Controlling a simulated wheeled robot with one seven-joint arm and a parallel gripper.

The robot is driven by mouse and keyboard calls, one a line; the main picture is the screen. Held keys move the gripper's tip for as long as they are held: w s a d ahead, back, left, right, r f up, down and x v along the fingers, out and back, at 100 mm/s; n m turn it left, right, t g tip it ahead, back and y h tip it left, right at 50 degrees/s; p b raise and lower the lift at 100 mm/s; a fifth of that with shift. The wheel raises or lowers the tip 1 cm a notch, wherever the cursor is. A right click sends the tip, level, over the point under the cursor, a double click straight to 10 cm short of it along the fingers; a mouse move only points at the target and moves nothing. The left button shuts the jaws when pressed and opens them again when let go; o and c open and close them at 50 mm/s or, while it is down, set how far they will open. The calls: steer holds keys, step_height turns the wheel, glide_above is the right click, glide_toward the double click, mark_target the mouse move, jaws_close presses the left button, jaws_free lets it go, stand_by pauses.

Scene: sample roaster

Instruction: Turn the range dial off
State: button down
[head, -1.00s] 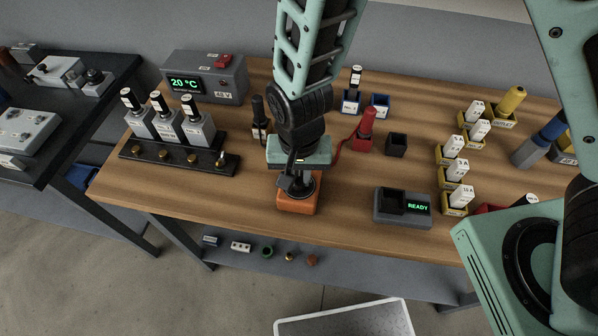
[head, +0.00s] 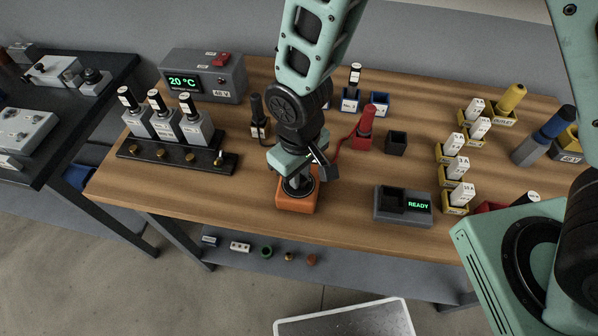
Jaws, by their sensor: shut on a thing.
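An orange box (head: 297,205) with a round dark dial (head: 298,188) on its top stands near the front edge of the wooden bench. My gripper (head: 298,180) points down over it and is shut on the dial. The fingers and hand hide most of the dial and its markings, so I cannot read its setting.
A grey heater box (head: 215,95) showing 20 °C stands at the back left, with a rack of bottles (head: 150,158) in front of it. A grey unit reading READY (head: 400,218) is to the right. Red (head: 366,128) and black probes (head: 258,125) stand behind. Yellow holders (head: 456,197) stand further right.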

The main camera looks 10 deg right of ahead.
steer(key=shift+n, duration=0.4)
steer(key=c, duration=1.4)
jaws_free()
step_height(320, 180, up, 17)
steer(key=shift+r+b, duration=0.2)
steer(key=shift+b, duration=0.9)
steer(key=shift+y, duration=0.3)
steer(key=s+d, duration=0.2)
steer(key=s, duration=0.1)
steer(key=s+d, duration=0.3)
steer(key=s, duration=0.1)
steer(key=s+d, duration=0.3)
steer(key=s, duration=0.1)
steer(key=shift+f, duration=0.25)
